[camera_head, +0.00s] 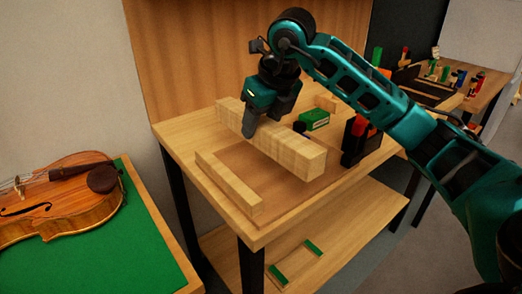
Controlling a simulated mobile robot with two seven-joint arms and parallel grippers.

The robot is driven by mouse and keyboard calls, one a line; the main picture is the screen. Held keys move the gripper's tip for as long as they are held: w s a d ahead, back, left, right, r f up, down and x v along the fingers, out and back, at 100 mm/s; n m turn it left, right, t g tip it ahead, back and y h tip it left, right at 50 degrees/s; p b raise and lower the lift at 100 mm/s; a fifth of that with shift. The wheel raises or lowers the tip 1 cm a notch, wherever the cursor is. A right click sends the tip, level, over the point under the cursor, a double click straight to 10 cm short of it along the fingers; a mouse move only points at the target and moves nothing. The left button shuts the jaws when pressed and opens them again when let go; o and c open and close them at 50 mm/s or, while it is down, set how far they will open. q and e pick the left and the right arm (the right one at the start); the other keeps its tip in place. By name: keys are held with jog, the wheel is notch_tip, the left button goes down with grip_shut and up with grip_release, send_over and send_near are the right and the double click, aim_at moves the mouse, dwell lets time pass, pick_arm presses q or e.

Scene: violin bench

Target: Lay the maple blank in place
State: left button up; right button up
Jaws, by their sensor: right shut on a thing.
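The maple blank (288,152) is a long pale wooden block over the bench (172,127). My right gripper (251,128) comes down on it from above, left of its middle, and is shut on it. The blank slants from back left to front right. I cannot tell whether its underside touches anything. A darker brown panel (252,166) lies on the bench below it, partly hidden by the blank. A pale wooden strip (229,183) runs along the panel's left side. My left gripper is not in view.
A green box (314,120) and a black and red object (357,138) stand right of the blank. A violin (55,200) lies on a green-topped table (120,240) at left. A lower shelf (340,235) holds a pale frame with green ends. Another bench with small tools is at back right.

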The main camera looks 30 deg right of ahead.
aim_at(261, 145)
notch_tip(261, 145, down, 2)
notch_tip(261, 145, down, 3)
jog(key=shift+f+b, duration=0.2)
jog(key=shift+b, duration=0.35)
jog(key=shift+f, duration=0.1)
jog(key=o, duration=1.4)
